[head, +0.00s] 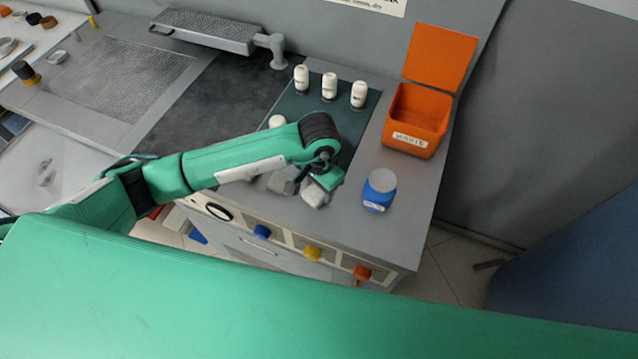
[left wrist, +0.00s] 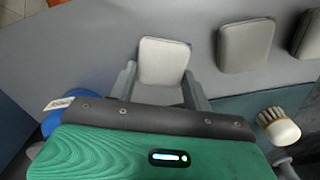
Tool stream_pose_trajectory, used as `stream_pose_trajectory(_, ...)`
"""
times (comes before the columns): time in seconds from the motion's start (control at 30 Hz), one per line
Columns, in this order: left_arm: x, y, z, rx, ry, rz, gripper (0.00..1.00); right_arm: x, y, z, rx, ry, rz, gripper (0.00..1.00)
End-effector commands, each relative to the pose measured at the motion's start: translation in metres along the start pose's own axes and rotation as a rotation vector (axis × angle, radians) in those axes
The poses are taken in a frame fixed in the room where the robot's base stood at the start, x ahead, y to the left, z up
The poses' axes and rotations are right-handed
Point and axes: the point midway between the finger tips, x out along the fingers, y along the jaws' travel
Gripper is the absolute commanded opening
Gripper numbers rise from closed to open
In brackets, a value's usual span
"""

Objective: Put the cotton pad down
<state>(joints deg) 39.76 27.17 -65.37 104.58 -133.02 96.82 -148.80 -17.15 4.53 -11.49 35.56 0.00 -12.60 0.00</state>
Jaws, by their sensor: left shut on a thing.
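The cotton pad (head: 313,197) is a small pale grey block near the counter's front edge. In the left wrist view, the cotton pad (left wrist: 163,60) sits between the two fingers of my left gripper (left wrist: 160,88), which is shut on it. In the head view, my left gripper (head: 316,188) points down over the front of the counter, and its wrist hides part of the mat. I cannot tell whether the pad touches the counter. My right gripper is not in view.
Another pale pad (head: 281,183) lies beside the held one. A blue jar (head: 379,190) stands to the right, and an open orange waste bin (head: 414,118) behind it. A brush (left wrist: 278,125) shows in the wrist view.

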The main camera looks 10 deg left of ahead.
Motion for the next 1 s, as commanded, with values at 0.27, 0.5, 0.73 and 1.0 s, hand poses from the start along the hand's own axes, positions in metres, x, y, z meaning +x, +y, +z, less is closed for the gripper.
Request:
stream_pose_trajectory(0.27, 0.004, 0.0, 0.0, 0.001, 0.0, 0.0, 0.25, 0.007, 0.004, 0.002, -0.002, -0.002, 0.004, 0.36)
stream_pose_trajectory(0.5, 0.002, 0.0, 0.0, 0.0, 0.0, 0.001, 0.71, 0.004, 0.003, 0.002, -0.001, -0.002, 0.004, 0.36)
stream_pose_trajectory(0.73, 0.0, 0.0, 0.0, 0.0, 0.0, 0.001, 0.71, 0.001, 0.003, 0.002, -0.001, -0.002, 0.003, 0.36)
stream_pose_trajectory(1.0, -0.03, 0.0, -0.002, 0.003, 0.005, -0.002, 0.71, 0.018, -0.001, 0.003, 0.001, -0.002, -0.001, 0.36)
